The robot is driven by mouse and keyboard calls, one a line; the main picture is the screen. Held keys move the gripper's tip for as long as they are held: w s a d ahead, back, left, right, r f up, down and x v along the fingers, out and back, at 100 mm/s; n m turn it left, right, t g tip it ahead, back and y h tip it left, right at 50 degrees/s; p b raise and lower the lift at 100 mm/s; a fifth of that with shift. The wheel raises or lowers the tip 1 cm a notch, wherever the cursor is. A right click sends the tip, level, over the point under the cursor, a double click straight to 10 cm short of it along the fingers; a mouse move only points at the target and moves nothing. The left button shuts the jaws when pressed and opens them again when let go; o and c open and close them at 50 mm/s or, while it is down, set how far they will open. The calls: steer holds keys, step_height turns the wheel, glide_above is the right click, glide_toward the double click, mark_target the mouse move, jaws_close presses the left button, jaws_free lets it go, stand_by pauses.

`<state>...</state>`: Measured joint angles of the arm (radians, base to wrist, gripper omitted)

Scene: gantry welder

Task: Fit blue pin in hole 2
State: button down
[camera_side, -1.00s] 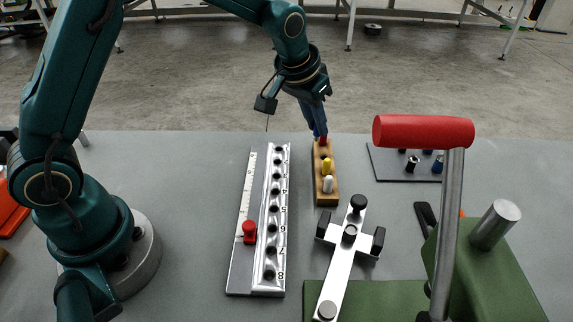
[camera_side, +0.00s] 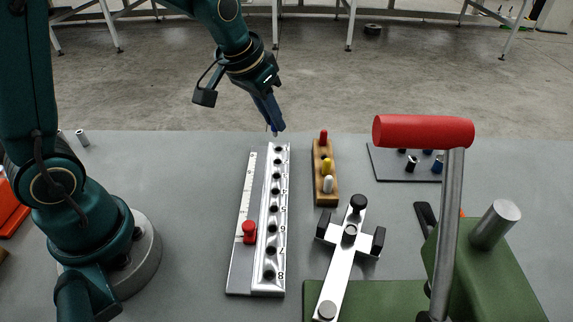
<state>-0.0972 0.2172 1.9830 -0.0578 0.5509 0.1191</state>
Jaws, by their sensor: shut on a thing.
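My gripper (camera_side: 273,122) is above the far end of the metal hole rail (camera_side: 262,285), fingers pointing down. It is shut on the blue pin (camera_side: 275,132), which is mostly hidden by the fingers; only its lower tip shows. The tip appears above the rail, near its far end; its exact height is hard to tell. The rail has a row of dark holes, with numbers up to 8 at the near end. Hole 2 (camera_side: 277,161) is second from the far end and looks empty.
A wooden block (camera_side: 326,198) right of the rail holds red (camera_side: 323,137), yellow (camera_side: 326,165) and white (camera_side: 328,184) pins. A red knob (camera_side: 249,231) stands on the rail's left scale. A clamp (camera_side: 340,270) and red-handled green press (camera_side: 480,270) occupy the right foreground.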

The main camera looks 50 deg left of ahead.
glide_above(281, 160)
steer(key=s, duration=0.1)
steer(key=shift+s+f, duration=0.2)
steer(key=shift+f, duration=2.45)
steer(key=shift+f, duration=1.15)
steer(key=c, duration=0.8)
jaws_free()
steer(key=shift+o, duration=0.2)
